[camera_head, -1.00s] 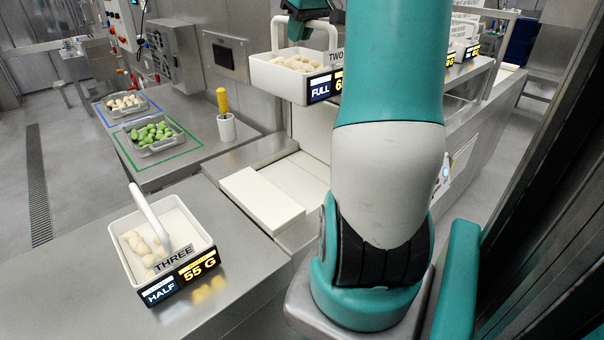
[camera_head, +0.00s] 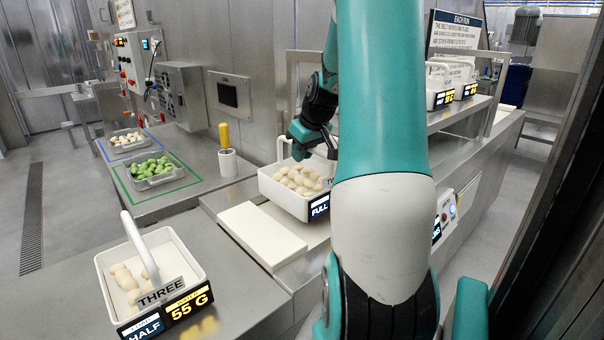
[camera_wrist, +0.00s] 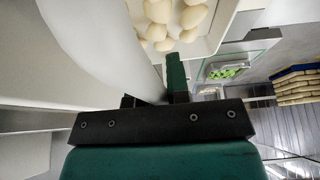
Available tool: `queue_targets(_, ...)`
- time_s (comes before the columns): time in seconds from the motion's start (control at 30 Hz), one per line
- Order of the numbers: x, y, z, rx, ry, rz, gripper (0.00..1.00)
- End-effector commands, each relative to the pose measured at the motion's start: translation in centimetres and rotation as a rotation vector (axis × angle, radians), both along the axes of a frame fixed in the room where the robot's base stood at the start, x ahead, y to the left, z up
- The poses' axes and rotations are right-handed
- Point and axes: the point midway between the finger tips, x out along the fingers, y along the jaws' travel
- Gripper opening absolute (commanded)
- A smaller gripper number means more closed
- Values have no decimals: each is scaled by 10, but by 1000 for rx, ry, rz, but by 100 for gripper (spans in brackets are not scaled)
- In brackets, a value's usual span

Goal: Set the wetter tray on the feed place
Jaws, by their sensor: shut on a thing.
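A white tray (camera_head: 290,207) labelled TWO and FULL, full of pale filled pasta, hangs at or just above the low white surface behind a white board. I cannot tell whether it touches down. My gripper (camera_head: 322,148) is at its upright handle, shut on it; my arm hides the tray's right side. In the wrist view my gripper (camera_wrist: 153,97) shows beside a large pale curved piece, with the pasta in the tray above. Another white tray (camera_head: 196,270), labelled THREE, HALF and 55 G, stands on the near left metal counter with fewer pasta pieces.
The white board (camera_head: 262,235) lies between the two trays. Grey trays with green pasta (camera_head: 152,170) and pale pasta (camera_head: 127,140) stand on green and blue outlined places. A white cup (camera_head: 227,162) holds a yellow-handled tool. More white trays (camera_head: 440,95) stand on the right shelf.

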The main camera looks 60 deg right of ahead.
Motion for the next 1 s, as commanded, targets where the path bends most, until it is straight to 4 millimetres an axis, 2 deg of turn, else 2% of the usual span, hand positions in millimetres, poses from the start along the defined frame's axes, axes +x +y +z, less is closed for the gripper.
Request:
queue_targets(0.17, 0, 0, -15, 0, 0, 0, 0)
queue_targets(0.43, 0, 0, -51, 1, -1, 0, 0)
queue_targets(0.83, 0, 0, -57, -2, -2, 1, 0)
queue_targets(0.87, 0, 0, -57, 0, -1, 0, 21)
queue_targets(0.9, 0, 0, -57, 0, -1, 0, 30)
queue_targets(0.97, 0, 0, -57, 0, -1, 0, 42)
queue_targets(1.0, 0, 0, -57, 0, -1, 0, 42)
